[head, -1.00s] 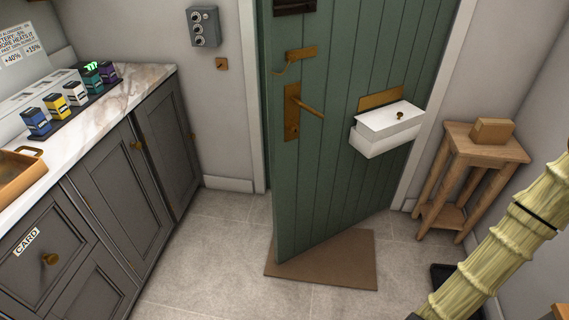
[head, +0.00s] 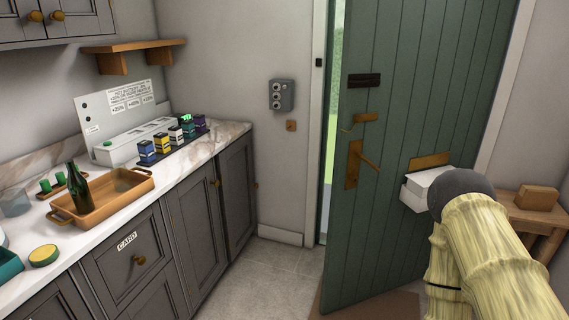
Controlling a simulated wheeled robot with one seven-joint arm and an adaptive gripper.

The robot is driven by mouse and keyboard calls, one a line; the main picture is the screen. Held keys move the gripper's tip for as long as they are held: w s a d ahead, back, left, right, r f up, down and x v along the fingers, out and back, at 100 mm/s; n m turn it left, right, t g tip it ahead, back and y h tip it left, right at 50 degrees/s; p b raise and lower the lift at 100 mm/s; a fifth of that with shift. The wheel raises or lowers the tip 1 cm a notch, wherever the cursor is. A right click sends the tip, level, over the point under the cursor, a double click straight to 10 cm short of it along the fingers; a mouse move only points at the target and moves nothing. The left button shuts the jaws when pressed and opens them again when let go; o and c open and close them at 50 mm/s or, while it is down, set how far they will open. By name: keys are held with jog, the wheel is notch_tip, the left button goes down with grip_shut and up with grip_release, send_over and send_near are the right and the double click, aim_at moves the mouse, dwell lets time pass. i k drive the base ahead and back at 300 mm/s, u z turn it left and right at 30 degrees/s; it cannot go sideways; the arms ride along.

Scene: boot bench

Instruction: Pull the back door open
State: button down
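The green plank back door (head: 395,150) stands ajar in the head view, its left edge swung into the room. A strip of bright green outdoors shows between that edge and the left frame. Its brass lever handle (head: 356,165) sits near the free left edge, with a brass catch above it. A white box (head: 422,188) hangs on the door below a brass plate. My arm, in a pale ribbed sleeve, crosses in front of the door's lower right. My gripper is not visible.
A grey cabinet run with a marble worktop (head: 205,150) lines the left, holding a wooden tray (head: 105,200) with a green bottle. A brown mat (head: 395,306) lies under the door. A wooden stand (head: 525,212) is at right. Grey floor is clear before the cabinets.

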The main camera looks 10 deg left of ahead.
aim_at(436, 63)
jog(key=z, duration=0.1)
jog(key=k, duration=0.3)
jog(key=u, duration=1.3)
jog(key=i, duration=1.55)
jog(key=z, duration=1.1)
jog(key=i, duration=0.45)
jog(key=z, duration=0.5)
